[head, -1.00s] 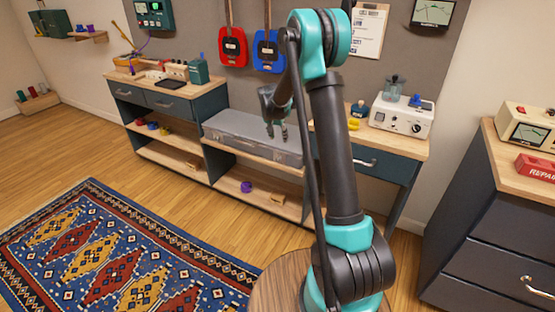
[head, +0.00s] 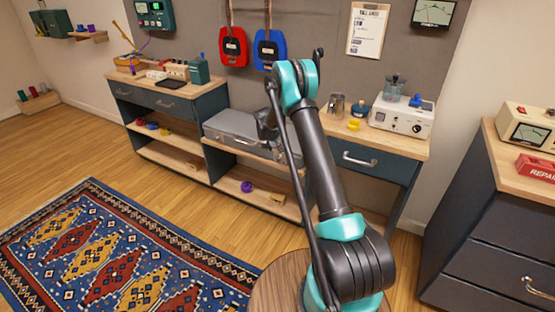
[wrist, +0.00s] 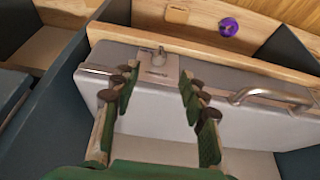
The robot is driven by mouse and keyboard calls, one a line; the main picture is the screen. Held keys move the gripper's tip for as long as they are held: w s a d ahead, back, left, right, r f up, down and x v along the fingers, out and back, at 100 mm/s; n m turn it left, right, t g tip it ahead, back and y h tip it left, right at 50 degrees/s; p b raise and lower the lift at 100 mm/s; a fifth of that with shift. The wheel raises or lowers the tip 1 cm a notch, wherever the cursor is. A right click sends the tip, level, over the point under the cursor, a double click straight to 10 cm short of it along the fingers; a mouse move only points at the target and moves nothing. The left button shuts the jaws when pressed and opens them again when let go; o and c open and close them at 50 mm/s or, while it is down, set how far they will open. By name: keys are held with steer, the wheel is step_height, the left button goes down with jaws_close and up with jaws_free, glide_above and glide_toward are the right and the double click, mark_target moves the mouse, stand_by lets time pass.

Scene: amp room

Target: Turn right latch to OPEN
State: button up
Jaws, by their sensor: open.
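A grey case (head: 222,128) lies closed in the middle bay of the bench; it also shows in the wrist view (wrist: 230,125). The right latch (wrist: 158,64), a small metal plate with an upright knob, sits at the case's front edge. The case handle (wrist: 270,96) lies to its right in the wrist view. My gripper (wrist: 158,90) is open and empty above the case, its green-padded fingers on either side of the latch in the picture. I cannot tell whether they touch it.
A lower wooden shelf (head: 230,185) in front of the case holds a purple object (head: 248,187) and a small wooden block (head: 277,198). Drawers (head: 360,160) flank the case on the right. A dark cabinet (head: 495,235) stands farther right. The patterned rug (head: 115,250) is clear.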

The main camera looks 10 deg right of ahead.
mark_target(278, 158)
steer(key=x, duration=0.8)
steer(key=shift+f, duration=0.3)
jaws_close()
